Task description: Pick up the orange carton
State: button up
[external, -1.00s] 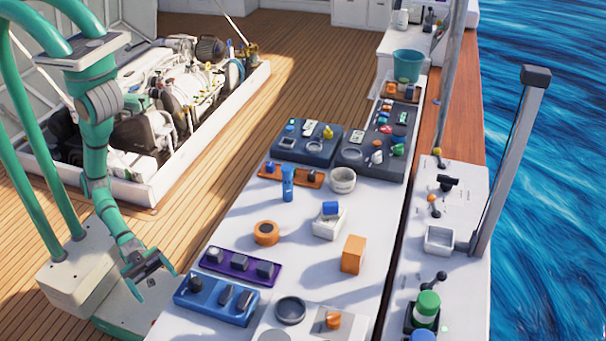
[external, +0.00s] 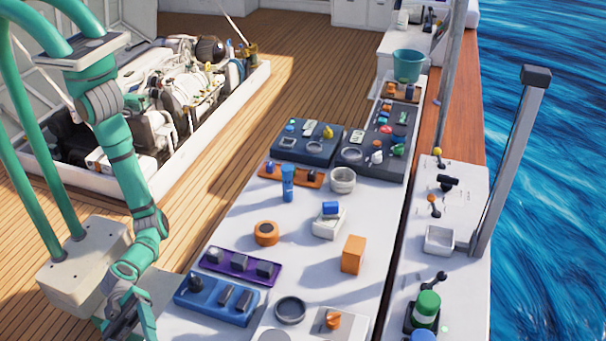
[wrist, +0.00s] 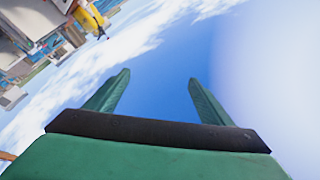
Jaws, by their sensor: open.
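The orange carton (external: 353,254) stands upright on the white table, right of its middle, near the right edge in the external view. My gripper (external: 122,325) is low at the left, beside the table's left edge, far from the carton and partly cut off by the frame's bottom. In the wrist view my gripper (wrist: 158,95) shows two green fingers spread apart with only sky between them. The carton does not show in the wrist view.
On the white table (external: 300,261), an orange ring (external: 266,233), a white box with a blue block (external: 329,223), a blue tube (external: 288,184) and a grey bowl (external: 343,180) stand around the carton. A blue tray (external: 216,299) and purple tray (external: 240,266) lie nearest my arm.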

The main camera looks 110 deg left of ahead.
jog(key=w+a+r+n+t+y, duration=0.2)
jog(key=w+a+n+y, duration=0.25)
jog(key=w+a, duration=0.55)
jog(key=n+g+y, duration=0.4)
jog(key=n+y, duration=0.5)
jog(key=n, duration=0.2)
send_near(364, 250)
jog(key=x, duration=0.5)
jog(key=shift+w+d+r, duration=0.2)
jog(key=shift+r, duration=0.2)
jog(key=shift+x, duration=2.9)
jog(key=shift+d, duration=0.15)
jog(key=c, duration=1.2)
